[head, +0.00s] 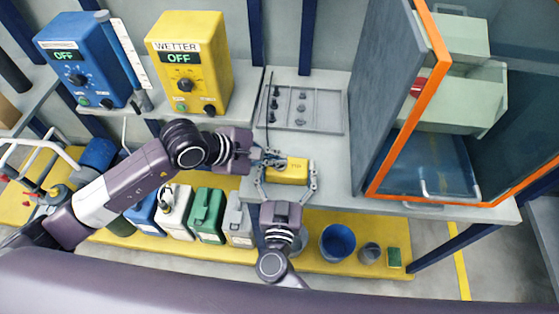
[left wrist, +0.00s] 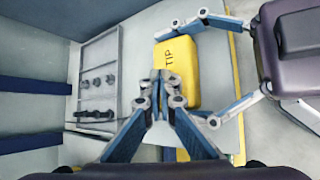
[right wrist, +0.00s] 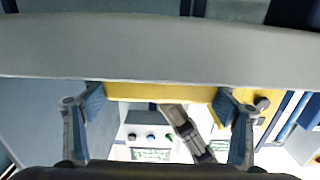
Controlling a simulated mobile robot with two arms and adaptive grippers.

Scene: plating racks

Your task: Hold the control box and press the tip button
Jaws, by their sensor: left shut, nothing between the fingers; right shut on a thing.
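The yellow control box (head: 288,172), marked TIP, is at the front edge of the grey table. It also shows in the left wrist view (left wrist: 180,60). My right gripper (head: 287,184) comes from the front and is shut on the box, one finger on each side. Its fingers also show in the right wrist view (right wrist: 157,104). My left gripper (head: 264,159) is shut and empty at the box's left end. In the left wrist view its fingertips (left wrist: 159,82) overlap the box's edge; I cannot tell whether they touch it. I cannot make out the tip button.
A grey rack tray (head: 325,122) with several small dark parts lies behind the box. A blue WETTER-style controller (head: 88,62) and a yellow WETTER controller (head: 190,65), both reading OFF, stand at the back left. An orange-framed cabinet (head: 437,60) stands right. Jugs and a blue bucket (head: 338,242) sit below.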

